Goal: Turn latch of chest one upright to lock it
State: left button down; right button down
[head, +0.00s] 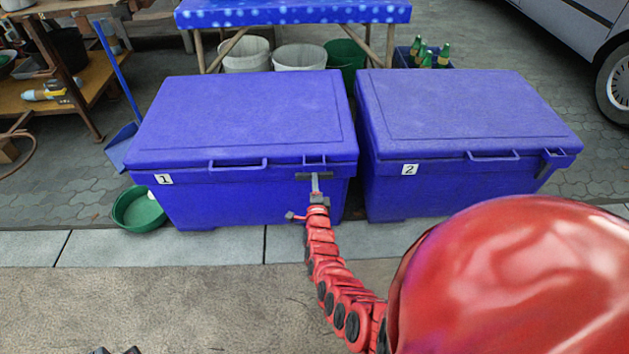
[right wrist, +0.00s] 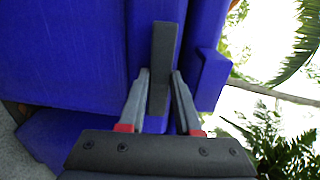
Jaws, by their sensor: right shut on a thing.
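Chest one (head: 240,115) is a blue lidded chest with a "1" label, and its lid is down. Its latch (head: 300,176) is a dark bar on the front, near the right end, lying level along the lid seam. My right gripper (head: 316,180) reaches up to it from below. In the right wrist view the dark latch (right wrist: 162,55) stands between the two fingers of my right gripper (right wrist: 159,85), which are shut on it. The fingers hide part of the latch. Only dark tips of what looks like my left gripper (head: 116,351) show at the bottom edge of the head view.
Blue chest two (head: 465,110) stands close on the right, its lid down. A green basin (head: 138,208) lies at chest one's left, near a blue dustpan (head: 122,145). A table with a blue cloth (head: 290,13) and buckets stand behind. The front paving is clear.

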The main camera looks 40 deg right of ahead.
jog(key=shift+n, duration=0.3)
jog(key=shift+n+p, duration=1.65)
jog(key=shift+n, duration=6.95)
jog(key=c, duration=0.6)
grip_release()
